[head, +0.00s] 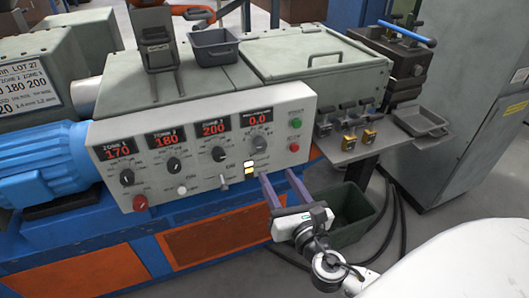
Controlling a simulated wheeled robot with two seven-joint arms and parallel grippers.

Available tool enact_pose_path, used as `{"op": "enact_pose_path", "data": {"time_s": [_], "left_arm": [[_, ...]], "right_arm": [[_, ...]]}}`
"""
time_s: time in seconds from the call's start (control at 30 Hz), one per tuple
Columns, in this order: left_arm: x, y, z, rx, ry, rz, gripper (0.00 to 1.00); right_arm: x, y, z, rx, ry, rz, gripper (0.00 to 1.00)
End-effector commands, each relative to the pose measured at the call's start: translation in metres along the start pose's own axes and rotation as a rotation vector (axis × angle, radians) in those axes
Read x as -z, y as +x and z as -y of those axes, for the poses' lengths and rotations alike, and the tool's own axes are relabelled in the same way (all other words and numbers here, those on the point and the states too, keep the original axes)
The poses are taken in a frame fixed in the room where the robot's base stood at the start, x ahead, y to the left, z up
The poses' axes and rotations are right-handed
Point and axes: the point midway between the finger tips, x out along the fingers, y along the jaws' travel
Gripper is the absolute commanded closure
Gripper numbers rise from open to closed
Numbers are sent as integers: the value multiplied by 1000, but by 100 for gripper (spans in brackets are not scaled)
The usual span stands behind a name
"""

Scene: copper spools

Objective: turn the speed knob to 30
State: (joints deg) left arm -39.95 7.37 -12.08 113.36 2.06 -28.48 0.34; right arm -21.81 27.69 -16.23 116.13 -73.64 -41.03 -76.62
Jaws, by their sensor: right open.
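The cream control panel (205,150) on the front of the grey machine carries the grey speed knob (259,143) at its right, under a red display (257,118) that reads 0.0. The knob's pointer is too small to read. My right gripper (276,175) is open and empty, with its two purple fingers pointing up toward the panel's lower right edge. Its fingertips are below and slightly right of the speed knob, apart from it. My left gripper is not in view.
Three zone displays reading 170, 180 and 200 have dark knobs (173,164) below them. A red knob (140,203), a toggle lever (223,182) and a green button (295,123) are on the panel. A dark green bin (352,232) stands below, behind my right gripper.

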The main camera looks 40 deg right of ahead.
Motion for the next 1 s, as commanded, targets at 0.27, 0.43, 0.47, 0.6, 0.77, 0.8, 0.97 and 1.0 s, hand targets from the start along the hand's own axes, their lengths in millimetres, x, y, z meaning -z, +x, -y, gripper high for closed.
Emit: {"op": "enact_pose_path", "data": {"time_s": [0.27,0.43,0.47,0.6,0.77,0.8,0.97,1.0], "left_arm": [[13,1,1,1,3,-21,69],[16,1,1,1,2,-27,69],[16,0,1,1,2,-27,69],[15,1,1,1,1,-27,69],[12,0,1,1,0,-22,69],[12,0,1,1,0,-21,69],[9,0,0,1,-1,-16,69],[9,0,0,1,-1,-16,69]], "right_arm": [[-12,32,-1,-4,-69,36,54],[-12,65,-2,-4,-67,34,54],[-12,70,-2,-4,-66,34,54],[-11,90,-2,-5,-65,32,54],[-11,102,-2,-5,-64,29,54],[-11,104,-2,-5,-64,29,54],[-11,105,-2,-6,-64,29,54],[-11,105,-2,-6,-64,29,54]]}}
